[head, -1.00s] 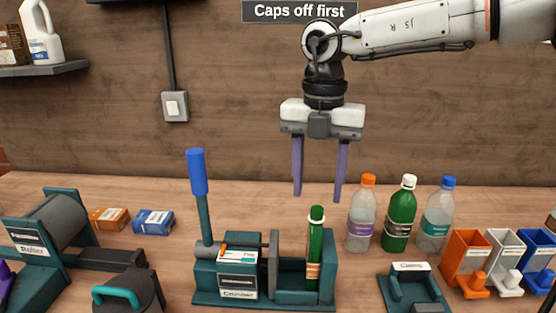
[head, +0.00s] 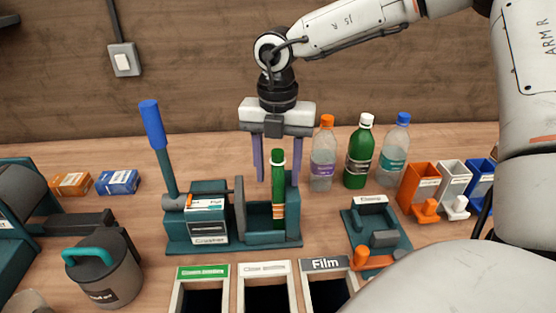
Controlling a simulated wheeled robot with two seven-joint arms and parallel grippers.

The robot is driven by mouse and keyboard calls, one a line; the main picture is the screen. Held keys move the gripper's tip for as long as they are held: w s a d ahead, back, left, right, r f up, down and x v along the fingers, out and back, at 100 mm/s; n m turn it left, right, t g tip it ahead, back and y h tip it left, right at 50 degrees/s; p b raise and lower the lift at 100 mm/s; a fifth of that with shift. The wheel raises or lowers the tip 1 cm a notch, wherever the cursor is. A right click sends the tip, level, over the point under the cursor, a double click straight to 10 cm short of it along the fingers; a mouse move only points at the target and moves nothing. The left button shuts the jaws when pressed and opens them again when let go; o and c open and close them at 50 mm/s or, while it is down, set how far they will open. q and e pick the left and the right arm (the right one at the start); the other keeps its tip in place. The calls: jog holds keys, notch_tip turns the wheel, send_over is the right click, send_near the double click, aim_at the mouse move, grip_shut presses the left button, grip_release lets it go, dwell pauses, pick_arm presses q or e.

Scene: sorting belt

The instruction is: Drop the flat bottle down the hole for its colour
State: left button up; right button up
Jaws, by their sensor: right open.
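At the bottom edge are framed holes: one with a green label that seems to read green bottles (head: 203,272), one with a white label (head: 265,268), and one marked Film (head: 325,265). My left gripper is not in view.
The crusher's blue-handled lever (head: 153,125) stands up at its left. Three full bottles stand behind: orange-capped (head: 323,160), green (head: 360,160) and blue-capped (head: 394,150). A clamp (head: 376,222) and coloured bins (head: 419,185) are at right, a lidded pot (head: 103,275) at left.

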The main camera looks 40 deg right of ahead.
aim_at(279, 151)
grip_shut()
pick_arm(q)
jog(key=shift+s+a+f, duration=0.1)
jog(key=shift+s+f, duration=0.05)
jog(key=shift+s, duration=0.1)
pick_arm(e)
jog(key=shift+r, duration=0.1)
jog(key=shift+d+r+p, duration=0.1)
jog(key=shift+r+p, duration=0.2)
jog(key=shift+r, duration=1.1)
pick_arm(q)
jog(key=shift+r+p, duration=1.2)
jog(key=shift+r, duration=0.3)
pick_arm(e)
jog(key=shift+r, duration=3)
